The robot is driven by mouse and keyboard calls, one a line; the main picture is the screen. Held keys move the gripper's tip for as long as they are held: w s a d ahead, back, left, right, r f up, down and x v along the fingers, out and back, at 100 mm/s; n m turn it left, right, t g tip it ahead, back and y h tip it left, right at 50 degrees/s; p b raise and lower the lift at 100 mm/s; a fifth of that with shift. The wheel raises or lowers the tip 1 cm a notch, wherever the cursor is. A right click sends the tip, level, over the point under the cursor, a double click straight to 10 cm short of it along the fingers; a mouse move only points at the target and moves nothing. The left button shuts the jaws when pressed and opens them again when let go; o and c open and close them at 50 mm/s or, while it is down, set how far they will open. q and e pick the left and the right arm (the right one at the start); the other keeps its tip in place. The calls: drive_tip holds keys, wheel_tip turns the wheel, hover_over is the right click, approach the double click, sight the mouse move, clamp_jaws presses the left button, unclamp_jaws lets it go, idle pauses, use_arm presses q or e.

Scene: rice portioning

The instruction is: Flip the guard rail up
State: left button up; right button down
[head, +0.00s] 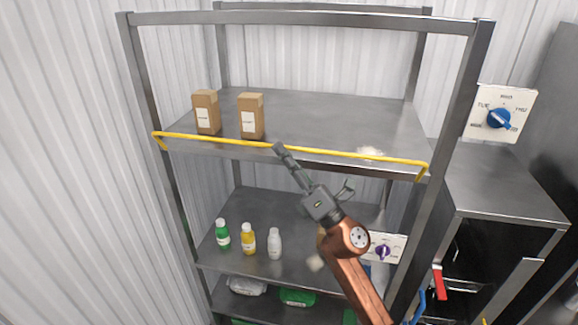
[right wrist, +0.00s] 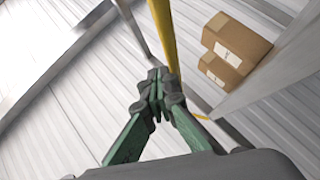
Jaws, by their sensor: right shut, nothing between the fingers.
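The yellow guard rail (head: 330,154) runs along the front edge of the upper shelf in the head view, its bar about level with the shelf edge and its bent ends at both posts. It shows as a yellow bar in the right wrist view (right wrist: 163,35), just beyond the fingertips. My right gripper (head: 279,149) is shut and empty, its fingertips at the middle of the rail. In the right wrist view its fingers (right wrist: 158,88) are together beside the bar. I cannot tell whether they touch it. My left gripper is not in view.
Two brown boxes (head: 206,113) (head: 251,117) stand on the upper shelf (head: 330,115), behind the rail. A white pile (head: 370,153) lies near its front edge at right. Several bottles (head: 248,240) stand on the shelf below. A blue dial panel (head: 499,115) is at right.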

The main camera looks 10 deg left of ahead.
drive_tip(key=shift+w+r+b, duration=0.45)
drive_tip(key=shift+w+b, duration=0.3)
drive_tip(key=shift+w, duration=0.1)
drive_tip(key=shift+w+r+b, duration=0.45)
drive_tip(key=shift+w+b, duration=0.25)
drive_tip(key=shift+w, duration=0.15)
drive_tip(key=shift+w, duration=0.1)
